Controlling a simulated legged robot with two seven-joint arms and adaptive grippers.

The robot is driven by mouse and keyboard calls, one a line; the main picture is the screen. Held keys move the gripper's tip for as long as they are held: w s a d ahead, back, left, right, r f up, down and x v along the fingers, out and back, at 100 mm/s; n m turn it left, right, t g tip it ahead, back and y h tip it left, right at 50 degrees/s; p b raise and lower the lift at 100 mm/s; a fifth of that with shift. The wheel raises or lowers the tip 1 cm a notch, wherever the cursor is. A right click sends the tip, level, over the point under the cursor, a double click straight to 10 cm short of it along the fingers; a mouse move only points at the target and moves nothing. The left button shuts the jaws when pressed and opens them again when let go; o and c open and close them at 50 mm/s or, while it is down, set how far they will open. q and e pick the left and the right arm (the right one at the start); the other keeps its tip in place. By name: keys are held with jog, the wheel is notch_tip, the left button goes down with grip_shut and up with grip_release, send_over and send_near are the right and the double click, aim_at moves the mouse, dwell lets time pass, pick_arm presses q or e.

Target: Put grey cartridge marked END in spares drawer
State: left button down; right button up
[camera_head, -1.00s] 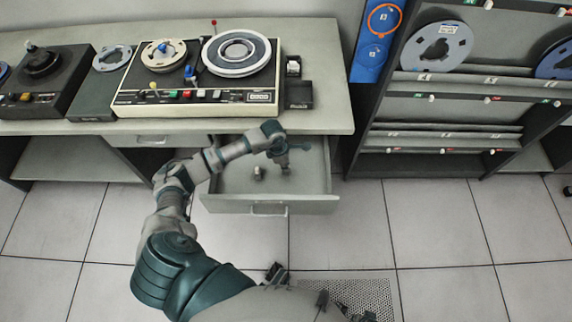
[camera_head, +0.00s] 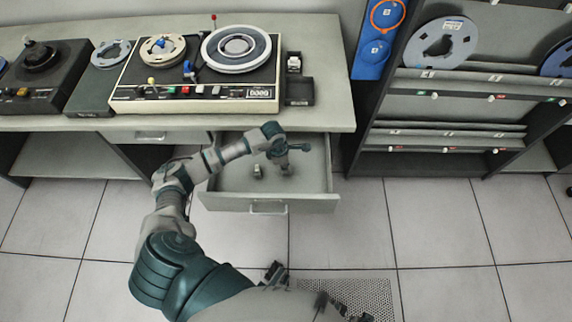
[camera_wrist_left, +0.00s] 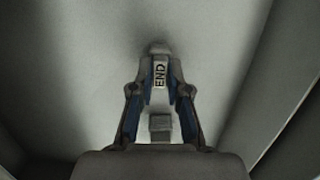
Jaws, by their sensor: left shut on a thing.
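The spares drawer (camera_head: 235,205) is pulled out under the desk, with its handle at the front. My left gripper (camera_head: 286,171) points down inside it, right of the middle. In the left wrist view, my left gripper (camera_wrist_left: 160,80) is shut on the grey cartridge (camera_wrist_left: 160,72), whose END label reads sideways. The cartridge is held between the fingertips; whether it touches the drawer floor I cannot tell. The gripper mostly hides it in the head view.
A small pale object (camera_head: 258,171) lies in the drawer left of the gripper. A tape deck (camera_head: 195,85) and a small dark box (camera_head: 299,92) stand on the desk (camera_head: 325,60) above. A rack (camera_head: 440,110) stands at right. The drawer's left part is mostly free.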

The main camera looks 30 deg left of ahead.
pick_arm(q)
jog(key=shift+d, duration=0.1)
jog(key=c, duration=1.1)
grip_release()
jog(key=shift+c, duration=0.7)
jog(key=shift+r+p, duration=2.55)
jog(key=shift+r, duration=1.45)
pick_arm(e)
notch_tip(320, 180, up, 6)
jog(key=w, duration=0.1)
jog(key=shift+w+t, duration=0.3)
jog(key=shift+w, duration=0.05)
pick_arm(q)
jog(key=shift+r, duration=0.1)
